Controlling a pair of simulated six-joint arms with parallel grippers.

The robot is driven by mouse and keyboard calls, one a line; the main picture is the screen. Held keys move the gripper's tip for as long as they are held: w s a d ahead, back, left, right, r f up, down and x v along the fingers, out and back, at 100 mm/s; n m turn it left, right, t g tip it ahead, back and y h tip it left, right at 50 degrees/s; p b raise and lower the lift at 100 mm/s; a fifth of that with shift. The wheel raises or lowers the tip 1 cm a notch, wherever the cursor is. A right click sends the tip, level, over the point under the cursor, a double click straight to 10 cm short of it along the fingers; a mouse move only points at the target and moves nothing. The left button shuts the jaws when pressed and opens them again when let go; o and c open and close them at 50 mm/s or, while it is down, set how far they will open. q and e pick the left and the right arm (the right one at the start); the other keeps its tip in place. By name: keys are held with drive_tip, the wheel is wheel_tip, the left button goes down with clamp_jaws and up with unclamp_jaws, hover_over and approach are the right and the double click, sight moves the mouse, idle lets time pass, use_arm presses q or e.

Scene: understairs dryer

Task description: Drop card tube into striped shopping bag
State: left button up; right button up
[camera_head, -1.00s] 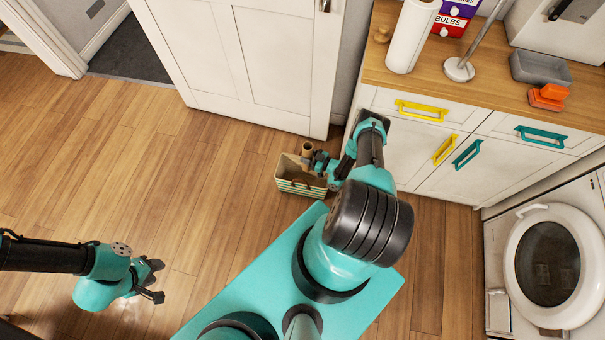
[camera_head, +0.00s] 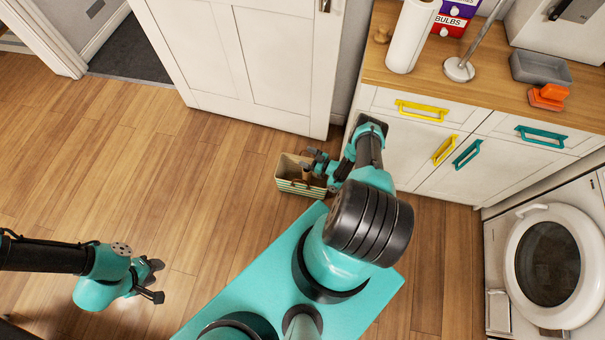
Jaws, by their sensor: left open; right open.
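The striped shopping bag (camera_head: 289,187) stands open on the wooden floor, in front of the white door and left of the cabinet. The brown card tube (camera_head: 306,173) is now low inside the bag's right part, tilted or upright; I cannot tell which, as my gripper partly hides it. My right gripper (camera_head: 310,160) is open over the bag's right side, right above the tube's upper end. My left gripper (camera_head: 157,280) is open and empty above the floor at the lower left, far from the bag.
A worktop (camera_head: 490,88) at the upper right carries a paper roll (camera_head: 412,36), a grey tray (camera_head: 541,68) and an orange item (camera_head: 547,97). A white door (camera_head: 243,60) stands behind the bag. The floor to the left is clear.

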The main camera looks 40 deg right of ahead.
drive_tip(key=v, duration=1.7)
drive_tip(key=shift+s, duration=0.15)
drive_tip(key=shift+d, duration=0.1)
